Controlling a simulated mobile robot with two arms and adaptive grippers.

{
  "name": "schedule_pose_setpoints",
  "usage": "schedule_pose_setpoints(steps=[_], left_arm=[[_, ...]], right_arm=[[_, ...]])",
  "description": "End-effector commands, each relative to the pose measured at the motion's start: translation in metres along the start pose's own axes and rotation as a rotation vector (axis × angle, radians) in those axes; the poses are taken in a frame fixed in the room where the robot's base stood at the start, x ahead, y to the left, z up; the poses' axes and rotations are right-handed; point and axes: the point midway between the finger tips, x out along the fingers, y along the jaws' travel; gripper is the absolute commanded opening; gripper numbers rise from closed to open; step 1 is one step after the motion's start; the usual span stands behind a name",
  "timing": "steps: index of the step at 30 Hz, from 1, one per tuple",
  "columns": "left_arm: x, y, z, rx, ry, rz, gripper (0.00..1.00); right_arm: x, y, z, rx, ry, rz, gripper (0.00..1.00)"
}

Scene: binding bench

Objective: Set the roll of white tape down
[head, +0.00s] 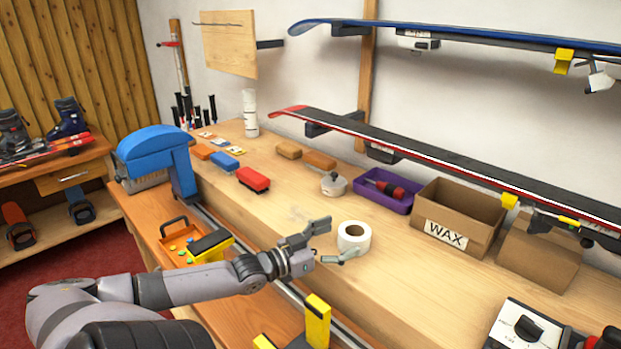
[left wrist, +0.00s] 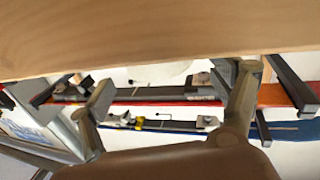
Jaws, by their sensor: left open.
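The roll of white tape (head: 362,240) rests on the wooden bench top, lying flat with its hole facing up. My left gripper (head: 331,242) is open just to the left of the roll. One finger is at its upper left and the other is in front of its lower left edge; I cannot tell whether either touches it. In the left wrist view my open fingers (left wrist: 172,97) spread apart, with no clear sight of the tape between them. My right gripper is not in view.
A white lidded pot (head: 334,184), a purple tray (head: 384,191) and a cardboard WAX box (head: 480,218) stand behind the tape. A red block (head: 253,179) lies further left. A yellow and black vise (head: 318,319) stands in front. Skis (head: 440,158) hang above. Bench around the roll is clear.

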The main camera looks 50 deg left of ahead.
Motion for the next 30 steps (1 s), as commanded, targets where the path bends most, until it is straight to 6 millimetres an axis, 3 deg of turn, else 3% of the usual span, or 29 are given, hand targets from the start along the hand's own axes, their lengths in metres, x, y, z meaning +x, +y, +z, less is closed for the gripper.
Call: schedule_pose_setpoints(steps=[15,21,30], left_arm=[[-0.070,0.000,0.001,-0.003,-0.003,-0.002,0.84],[-0.081,0.000,0.000,-0.001,-0.001,0.000,0.84],[-0.082,0.000,0.000,-0.001,0.000,0.000,0.84]], right_arm=[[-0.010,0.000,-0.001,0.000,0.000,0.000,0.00],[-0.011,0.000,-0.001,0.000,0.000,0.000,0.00],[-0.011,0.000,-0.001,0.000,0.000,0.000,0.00]])
